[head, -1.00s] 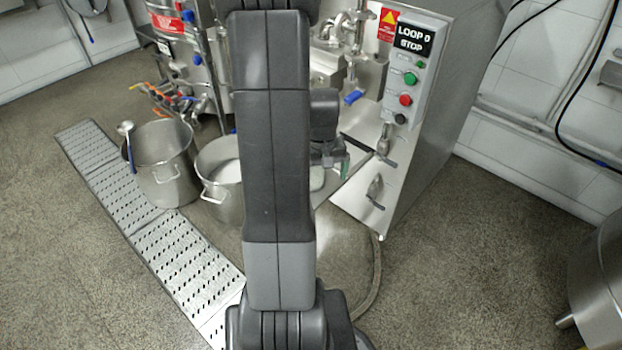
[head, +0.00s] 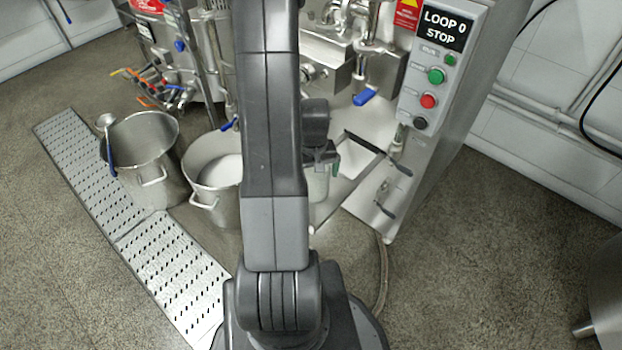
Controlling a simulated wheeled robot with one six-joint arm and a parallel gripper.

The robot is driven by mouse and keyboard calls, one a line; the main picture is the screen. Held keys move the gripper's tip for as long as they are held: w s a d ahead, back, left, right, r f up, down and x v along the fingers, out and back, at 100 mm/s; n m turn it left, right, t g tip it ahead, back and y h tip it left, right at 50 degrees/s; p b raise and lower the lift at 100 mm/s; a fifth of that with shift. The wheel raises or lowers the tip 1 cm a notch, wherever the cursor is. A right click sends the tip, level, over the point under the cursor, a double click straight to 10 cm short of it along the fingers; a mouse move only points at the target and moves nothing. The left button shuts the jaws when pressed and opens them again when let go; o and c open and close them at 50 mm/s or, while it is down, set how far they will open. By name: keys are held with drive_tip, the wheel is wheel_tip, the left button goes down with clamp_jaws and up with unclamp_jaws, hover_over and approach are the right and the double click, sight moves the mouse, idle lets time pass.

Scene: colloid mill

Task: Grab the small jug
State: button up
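A small pale jug (head: 319,186) stands just right of my arm, beside the machine. Its left side is hidden behind my arm, and a small green part (head: 336,164) shows near its top. My gripper (head: 326,158) is at the jug's upper part, in front of or over its rim. The fingers are small, dark and partly hidden, so I cannot tell whether they are open, shut or touching the jug.
Two steel pots stand left of my arm: one with a ladle (head: 143,155), one with white contents (head: 201,177). The machine's control panel (head: 433,75) and black-handled levers (head: 385,152) stand right. Perforated floor plates (head: 165,262) run along the left.

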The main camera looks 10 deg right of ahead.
drive_tip(key=c, duration=1.2)
drive_tip(key=shift+r, duration=0.1)
